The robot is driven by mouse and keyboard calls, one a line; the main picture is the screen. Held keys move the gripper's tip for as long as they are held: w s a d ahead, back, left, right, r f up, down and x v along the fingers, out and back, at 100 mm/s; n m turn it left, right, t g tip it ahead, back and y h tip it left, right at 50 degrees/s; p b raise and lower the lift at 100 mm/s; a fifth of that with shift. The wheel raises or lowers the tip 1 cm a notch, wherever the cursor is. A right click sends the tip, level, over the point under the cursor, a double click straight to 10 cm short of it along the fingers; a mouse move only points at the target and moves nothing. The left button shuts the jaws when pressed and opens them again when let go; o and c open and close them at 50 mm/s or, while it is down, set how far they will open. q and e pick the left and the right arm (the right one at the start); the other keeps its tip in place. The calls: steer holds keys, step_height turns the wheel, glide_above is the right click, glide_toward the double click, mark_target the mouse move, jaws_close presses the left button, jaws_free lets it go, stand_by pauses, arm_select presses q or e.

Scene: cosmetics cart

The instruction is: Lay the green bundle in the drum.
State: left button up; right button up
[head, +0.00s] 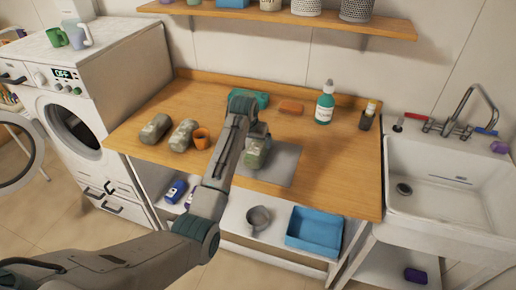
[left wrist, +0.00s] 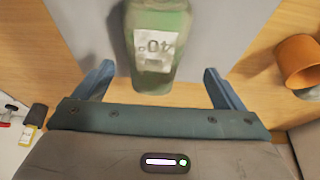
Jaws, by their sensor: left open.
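The green bundle (head: 257,157), with a white "40°" label in the left wrist view (left wrist: 157,40), lies on a grey mat (head: 282,168) on the wooden counter. My left gripper (left wrist: 158,70) is open above the mat, with the near end of the bundle between its two blue-grey fingers and a gap on each side. In the head view my left arm hides part of the bundle and mat. The drum (head: 76,131) is the dark opening of the white washing machine at the left; its round door (head: 17,152) stands open. My right gripper is out of view.
A teal item (head: 250,97), an orange bar (head: 291,107), a green bottle (head: 324,103) and a dark bottle (head: 367,117) line the back. A sink (head: 450,190) is right.

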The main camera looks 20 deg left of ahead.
mark_target(257, 146)
arm_select(q)
steer(key=shift+w+f, duration=0.25)
steer(key=shift+f, duration=0.35)
steer(key=shift+w+d+f+p, duration=0.15)
steer(key=shift+f+p, duration=0.15)
steer(key=shift+p, duration=0.15)
steer(key=x, duration=0.1)
steer(key=p+x, duration=0.1)
steer(key=x, duration=0.1)
steer(key=shift+d, duration=0.2)
steer(key=shift+w+f+p, duration=0.25)
steer(key=shift+f+p, duration=0.1)
steer(key=shift+f, duration=0.35)
steer(key=shift+r, duration=0.1)
steer(key=c, duration=1.3)
